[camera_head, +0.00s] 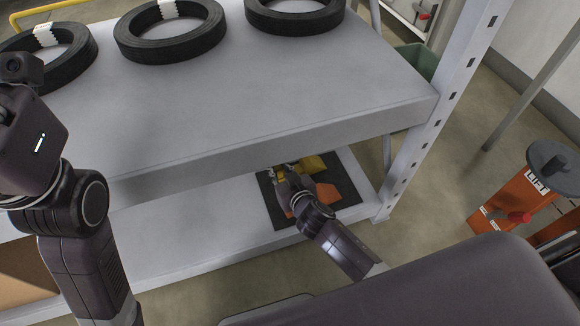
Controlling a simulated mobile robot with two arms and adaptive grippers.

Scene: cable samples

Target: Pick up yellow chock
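A yellow chock (313,163) lies on a black mat (265,196) on the lower shelf, just under the front edge of the upper shelf, which partly hides it. An orange chock (341,186) lies in front of it on the same mat. My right gripper (281,172) reaches in low at the mat, to the left of the yellow chock, with a small patch of yellow at its fingers. The fingers are small and partly hidden, so I cannot tell whether they are open or touching anything. My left arm stands at the left edge; its fingers are out of view.
The upper shelf (262,85) overhangs the mat and holds several black cable coils (171,32). A grey rack post (437,125) stands right of the mat. An orange lift device (522,197) stands at the right.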

